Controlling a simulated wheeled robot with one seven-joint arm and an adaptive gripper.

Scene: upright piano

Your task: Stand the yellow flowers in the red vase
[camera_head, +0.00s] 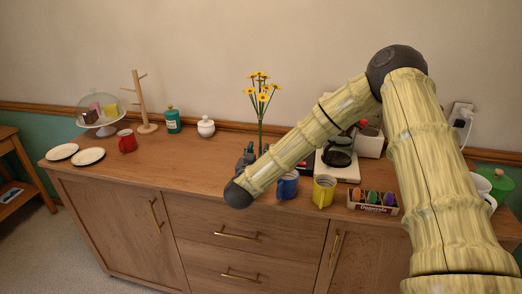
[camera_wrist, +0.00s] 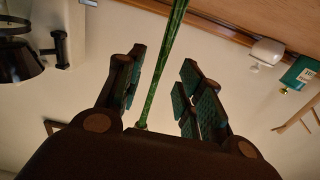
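The yellow flowers (camera_head: 261,88) stand upright on a long green stem near the middle of the sideboard in the head view. My gripper (camera_head: 247,157) is low beside the stem, partly hidden by my arm. In the wrist view, the green stem (camera_wrist: 160,65) runs between the two fingers of my gripper (camera_wrist: 158,90). The fingers are apart, with gaps beside the stem. What the stem's foot stands in is hidden. I cannot make out the red vase for sure; a small red patch (camera_head: 362,123) shows beyond my arm, near the coffee maker.
A blue mug (camera_head: 287,185) and a yellow mug (camera_head: 324,191) stand at the sideboard's front, beside my forearm. The coffee maker (camera_head: 341,170) and a box of packets (camera_head: 374,201) are right. A red mug (camera_head: 127,141) and plates (camera_head: 88,156) are left.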

